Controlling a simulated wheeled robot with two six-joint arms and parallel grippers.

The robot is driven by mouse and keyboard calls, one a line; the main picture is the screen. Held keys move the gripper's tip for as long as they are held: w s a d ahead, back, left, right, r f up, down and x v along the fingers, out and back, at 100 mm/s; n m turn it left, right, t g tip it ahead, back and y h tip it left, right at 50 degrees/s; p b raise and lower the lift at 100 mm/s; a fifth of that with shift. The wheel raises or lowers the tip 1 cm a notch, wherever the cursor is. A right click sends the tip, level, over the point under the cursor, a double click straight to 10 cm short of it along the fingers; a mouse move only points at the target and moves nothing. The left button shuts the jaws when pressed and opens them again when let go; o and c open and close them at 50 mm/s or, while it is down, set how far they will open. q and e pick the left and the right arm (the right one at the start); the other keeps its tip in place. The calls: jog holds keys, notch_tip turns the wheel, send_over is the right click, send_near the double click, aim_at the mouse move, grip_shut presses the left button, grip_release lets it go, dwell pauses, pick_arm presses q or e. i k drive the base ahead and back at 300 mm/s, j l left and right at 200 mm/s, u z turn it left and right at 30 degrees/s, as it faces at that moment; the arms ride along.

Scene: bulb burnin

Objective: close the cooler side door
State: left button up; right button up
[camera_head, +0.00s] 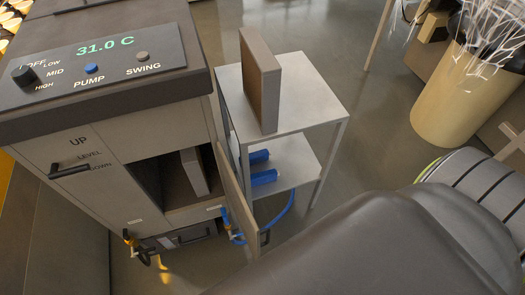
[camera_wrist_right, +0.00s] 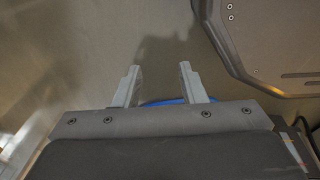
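The cooler (camera_head: 75,130) is a grey cabinet at the left of the head view. Its side door (camera_head: 232,190) stands open, swung out towards the small cart, seen nearly edge-on. The opening shows a dark compartment with a brown-grey pad (camera_head: 194,172) upright inside. My right gripper (camera_wrist_right: 158,67) is open and empty in the right wrist view, with floor between its fingers and a bit of blue hose (camera_wrist_right: 175,101) near their base. In the head view my large dark arm covers the lower right, and the right gripper is hidden. My left gripper shows in neither view.
A grey cart (camera_head: 310,95) stands right beside the door, with another pad (camera_head: 261,80) on top and blue items (camera_head: 262,170) on its lower shelf. A blue hose (camera_head: 280,215) runs by the door's foot. A tan bin (camera_head: 450,100) stands at the right.

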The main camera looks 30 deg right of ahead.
aim_at(248, 210)
jog(key=l+u, duration=0.15)
jog(key=l, duration=0.2)
jog(key=k+l+u, duration=0.15)
jog(key=l, duration=0.2)
jog(key=k+l+u, duration=0.1)
jog(key=l, duration=0.25)
jog(key=k+l+u, duration=0.15)
jog(key=l, duration=0.2)
